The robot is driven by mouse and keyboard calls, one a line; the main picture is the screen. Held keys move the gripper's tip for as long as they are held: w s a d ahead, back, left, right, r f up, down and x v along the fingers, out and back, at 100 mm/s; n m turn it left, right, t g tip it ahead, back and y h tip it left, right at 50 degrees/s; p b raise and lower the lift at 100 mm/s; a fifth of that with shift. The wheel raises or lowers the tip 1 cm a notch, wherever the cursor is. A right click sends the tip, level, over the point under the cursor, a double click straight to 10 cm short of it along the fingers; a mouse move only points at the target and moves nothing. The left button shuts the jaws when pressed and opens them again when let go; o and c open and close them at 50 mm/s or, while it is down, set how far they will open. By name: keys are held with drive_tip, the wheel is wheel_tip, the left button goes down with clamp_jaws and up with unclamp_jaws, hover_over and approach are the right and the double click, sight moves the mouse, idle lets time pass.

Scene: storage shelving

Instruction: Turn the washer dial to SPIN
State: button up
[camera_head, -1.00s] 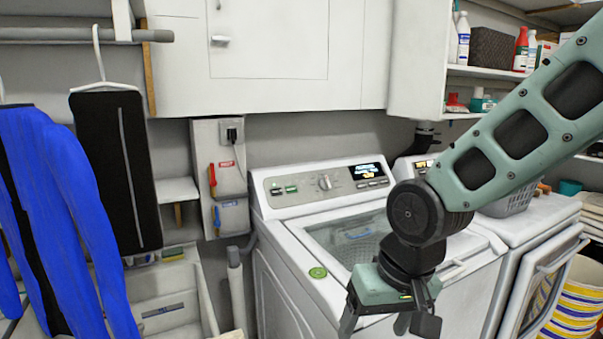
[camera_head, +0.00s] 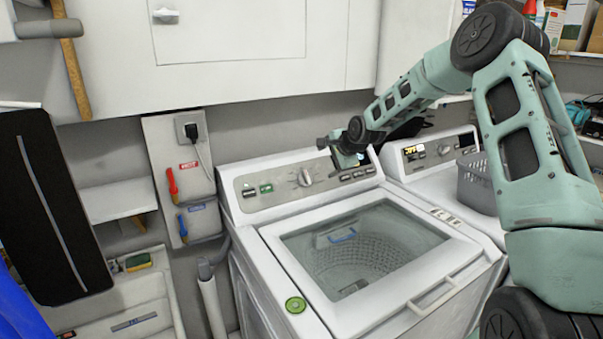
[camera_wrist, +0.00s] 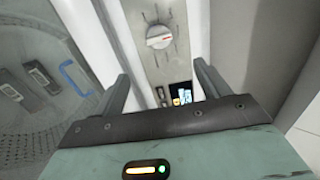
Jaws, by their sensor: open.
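The white top-loading washer (camera_head: 345,300) stands in the middle of the head view, with its control panel at the back. The round dial (camera_head: 304,178) sits on that panel, to the right of two green and dark buttons. My gripper (camera_head: 325,143) is at the panel, just right of and above the dial, in front of the display. In the wrist view my gripper (camera_wrist: 160,85) is open and empty, fingers apart, with the dial beyond the fingertips. The printed dial labels are too small to read.
The dryer (camera_head: 440,178) with a grey basket (camera_head: 477,182) stands to the right. A wall box (camera_head: 185,165) with red and blue handles is left of the washer. Cabinets (camera_head: 260,45) hang above the panel. The washer lid (camera_head: 365,245) is closed.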

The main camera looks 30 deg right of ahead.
sight(308, 177)
drive_tip(key=p+x, duration=0.5)
drive_tip(key=x, duration=1)
drive_tip(key=shift+w+f, duration=0.25)
drive_tip(key=shift+f, duration=0.05)
drive_tip(key=c, duration=1)
